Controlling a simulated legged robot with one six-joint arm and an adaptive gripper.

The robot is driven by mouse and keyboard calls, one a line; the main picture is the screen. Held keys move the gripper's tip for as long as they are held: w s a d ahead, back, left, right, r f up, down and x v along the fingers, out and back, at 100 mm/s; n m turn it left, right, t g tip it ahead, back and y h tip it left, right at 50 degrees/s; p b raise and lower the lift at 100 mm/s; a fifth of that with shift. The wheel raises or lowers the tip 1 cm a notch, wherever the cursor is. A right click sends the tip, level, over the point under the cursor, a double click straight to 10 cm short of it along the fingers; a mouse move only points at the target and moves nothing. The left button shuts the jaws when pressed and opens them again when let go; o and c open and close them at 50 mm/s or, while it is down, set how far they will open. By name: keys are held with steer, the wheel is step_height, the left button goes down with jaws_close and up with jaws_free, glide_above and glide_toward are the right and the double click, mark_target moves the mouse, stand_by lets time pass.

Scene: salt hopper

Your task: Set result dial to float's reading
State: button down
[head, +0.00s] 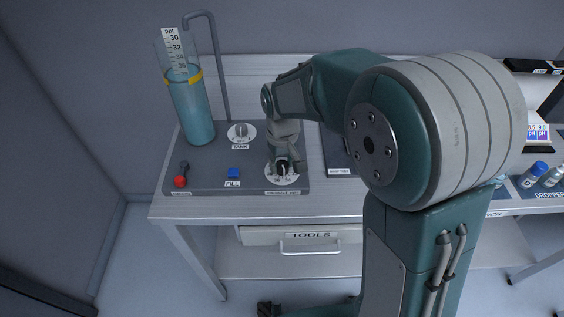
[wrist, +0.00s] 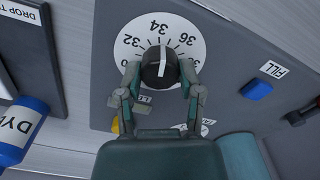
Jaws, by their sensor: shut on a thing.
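The result dial (wrist: 128,50) is a white disc with numbers from about 30 to 38 and a black knob (wrist: 160,68) with a white pointer line. In the wrist view the line points close to 34, perhaps slightly toward 36. My gripper (wrist: 160,80) is shut on the knob, one finger on each side; in the head view it (head: 282,163) partly hides the dial (head: 288,180). The float's scale strip (head: 174,50) stands in a clear cylinder (head: 194,115) of teal liquid. Its lowest readable number, about 36, sits just above the yellow ring (head: 184,77) near the surface.
On the same grey panel (head: 210,165) are a TANK knob (head: 241,133), a blue FILL button (head: 234,172) and a red-ended lever (head: 181,181). A bent pipe (head: 221,70) rises behind the cylinder. Blue bottles (head: 533,173) stand at the right.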

steer(key=m, duration=0.4)
steer(key=shift+w+m, duration=0.1)
steer(key=shift+m, duration=0.2)
steer(key=m, duration=0.3)
steer(key=shift+m, duration=0.3)
steer(key=m, duration=0.8)
steer(key=shift+m, duration=0.3)
steer(key=shift+r, duration=0.1)
steer(key=shift+c, duration=1.3)
jaws_free()
steer(key=shift+a, duration=0.1)
